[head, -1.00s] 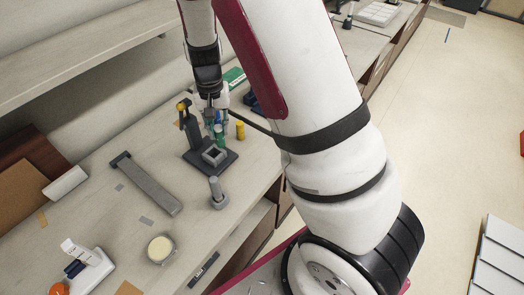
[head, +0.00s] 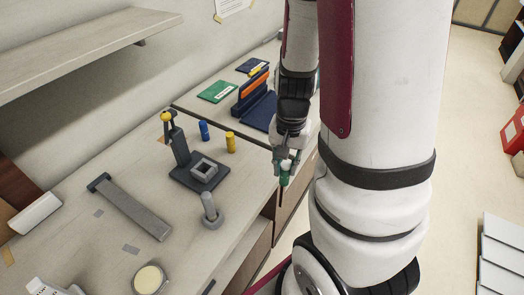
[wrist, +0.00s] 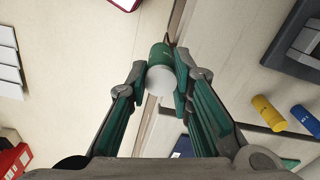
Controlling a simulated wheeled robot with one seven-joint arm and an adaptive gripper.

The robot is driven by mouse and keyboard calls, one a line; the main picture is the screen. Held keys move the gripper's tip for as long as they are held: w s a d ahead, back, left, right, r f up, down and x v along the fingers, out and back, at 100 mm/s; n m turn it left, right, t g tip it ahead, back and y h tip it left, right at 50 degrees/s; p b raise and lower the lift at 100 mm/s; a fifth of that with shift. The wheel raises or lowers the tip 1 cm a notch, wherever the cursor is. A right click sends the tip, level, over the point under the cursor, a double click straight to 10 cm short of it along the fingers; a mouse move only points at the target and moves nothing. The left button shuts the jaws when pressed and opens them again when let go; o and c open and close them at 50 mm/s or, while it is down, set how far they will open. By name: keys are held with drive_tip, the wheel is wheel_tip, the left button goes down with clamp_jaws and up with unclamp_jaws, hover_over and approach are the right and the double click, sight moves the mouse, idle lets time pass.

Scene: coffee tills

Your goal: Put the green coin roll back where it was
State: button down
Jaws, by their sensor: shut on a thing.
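My gripper (head: 285,167) is shut on the green coin roll (head: 285,178), a short green cylinder with a white end. It is held in the air past the front edge of the counter, to the right of the grey stand. In the wrist view the green coin roll (wrist: 161,68) sits between the two fingertips (wrist: 160,80). A dark grey stand (head: 185,181) with a square socket and a yellow-topped post stands on the counter.
A long grey tray (head: 135,212), a grey peg on a round base (head: 211,213) and a round cream-topped dish (head: 149,280) are on the counter. A green booklet (head: 217,91) and a blue rack (head: 252,100) lie farther back. Open floor lies to the right.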

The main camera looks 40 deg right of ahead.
drive_tip(key=shift+w+d+f+p, duration=0.15)
drive_tip(key=shift+w+d+f, duration=0.5)
drive_tip(key=shift+w, duration=1.4)
drive_tip(key=shift+w+d+f+p, duration=0.1)
drive_tip(key=shift+w+d+f, duration=0.3)
drive_tip(key=shift+w+f, duration=1.05)
drive_tip(key=shift+w+d+f+p, duration=0.2)
drive_tip(key=shift+w+d, duration=0.35)
drive_tip(key=shift+w, duration=2.05)
drive_tip(key=shift+f, duration=0.1)
drive_tip(key=c, duration=1.4)
unclamp_jaws()
drive_tip(key=shift+f, duration=0.1)
wheel_tip(320, 180, up, 12)
drive_tip(key=s+a+r+n+t, duration=0.3)
drive_tip(key=s+a+r+n, duration=0.25)
drive_tip(key=a+r, duration=0.6)
drive_tip(key=s+a+r+n, duration=0.1)
drive_tip(key=s+a, duration=0.1)
drive_tip(key=s, duration=0.2)
drive_tip(key=s+a+r+n+t, duration=0.1)
drive_tip(key=s+a+r+n, duration=0.1)
drive_tip(key=s, duration=0.2)
drive_tip(key=s+a+r+n+t, duration=0.1)
drive_tip(key=s+a+r+n, duration=0.1)
drive_tip(key=s, duration=0.2)
drive_tip(key=shift+a+n+b, duration=0.2)
drive_tip(key=shift+n+b, duration=0.05)
drive_tip(key=shift+b, duration=0.05)
